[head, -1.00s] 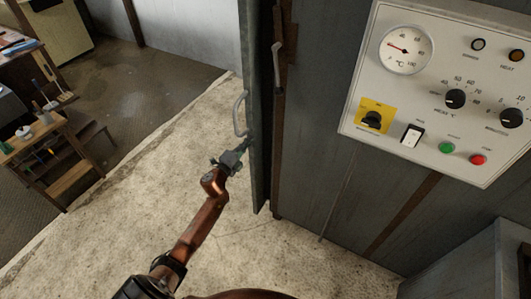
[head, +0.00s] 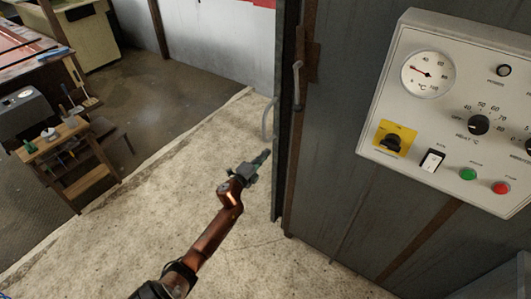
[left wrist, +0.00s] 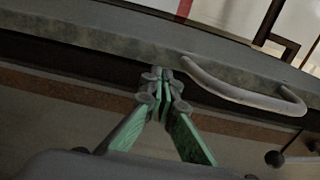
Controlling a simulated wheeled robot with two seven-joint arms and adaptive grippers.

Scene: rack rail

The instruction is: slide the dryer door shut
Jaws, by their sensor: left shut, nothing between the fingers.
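The grey dryer door (head: 281,120) shows nearly edge-on in the head view, beside the dryer body (head: 345,130). Its curved handle (head: 267,120) sticks out to the left; the handle also shows in the left wrist view (left wrist: 245,97). My left gripper (head: 263,157) is shut and empty, just left of the door and below the handle. In the left wrist view its closed fingertips (left wrist: 163,76) are close to the door's edge, left of the handle; I cannot tell whether they touch. My right gripper is not in view.
A control panel (head: 450,110) with gauge, knobs and buttons sits on the dryer's front at right. A second handle (head: 297,85) is on the rusty frame. The concrete floor between is clear.

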